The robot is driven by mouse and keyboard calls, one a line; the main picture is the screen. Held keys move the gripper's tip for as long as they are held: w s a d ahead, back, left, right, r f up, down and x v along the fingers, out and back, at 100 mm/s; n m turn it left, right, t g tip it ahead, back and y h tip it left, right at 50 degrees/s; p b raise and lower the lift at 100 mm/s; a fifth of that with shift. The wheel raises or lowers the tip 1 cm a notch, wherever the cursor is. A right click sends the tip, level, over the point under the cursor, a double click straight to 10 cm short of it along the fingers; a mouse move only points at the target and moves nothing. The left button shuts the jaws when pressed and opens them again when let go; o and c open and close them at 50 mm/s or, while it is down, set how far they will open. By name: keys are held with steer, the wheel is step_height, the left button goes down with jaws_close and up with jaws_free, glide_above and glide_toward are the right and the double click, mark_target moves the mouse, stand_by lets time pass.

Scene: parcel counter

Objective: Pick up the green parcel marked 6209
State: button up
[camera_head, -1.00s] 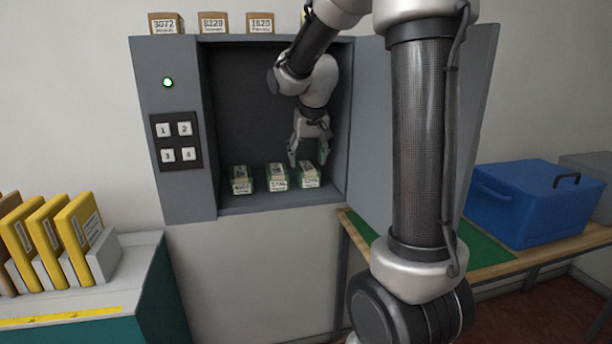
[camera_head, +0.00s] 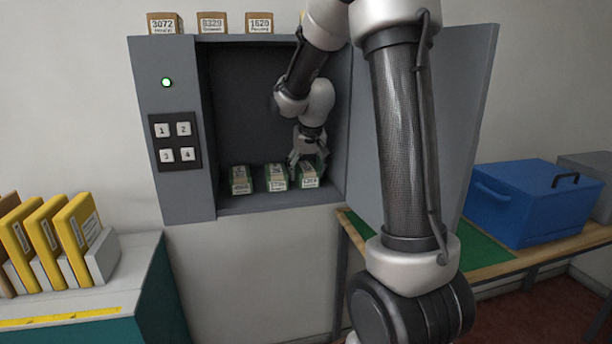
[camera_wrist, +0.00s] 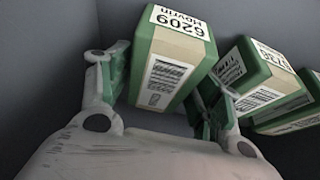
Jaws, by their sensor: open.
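The green parcel marked 6209 (camera_wrist: 172,62), with a tan band and white labels, stands in the wrist view between my two open fingers. My gripper (camera_wrist: 160,98) has one finger on each side of it; contact cannot be told. In the head view, the rightmost parcel (camera_head: 309,182) in the locker is under my gripper (camera_head: 308,166), which partly hides it. Two similar green parcels, the middle one (camera_head: 277,178) and the left one (camera_head: 241,180), stand in the same row. A neighbouring parcel (camera_wrist: 262,75) is close to my right finger in the wrist view.
The grey locker (camera_head: 178,200) has side walls and an open door (camera_head: 465,110) on the right. Small brown boxes (camera_head: 212,22) stand on top. A blue bin (camera_head: 535,205) stands on the right table, and yellow packages (camera_head: 72,240) stand at left.

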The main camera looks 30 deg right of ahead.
steer(key=shift+f, duration=0.15)
steer(key=c, duration=0.9)
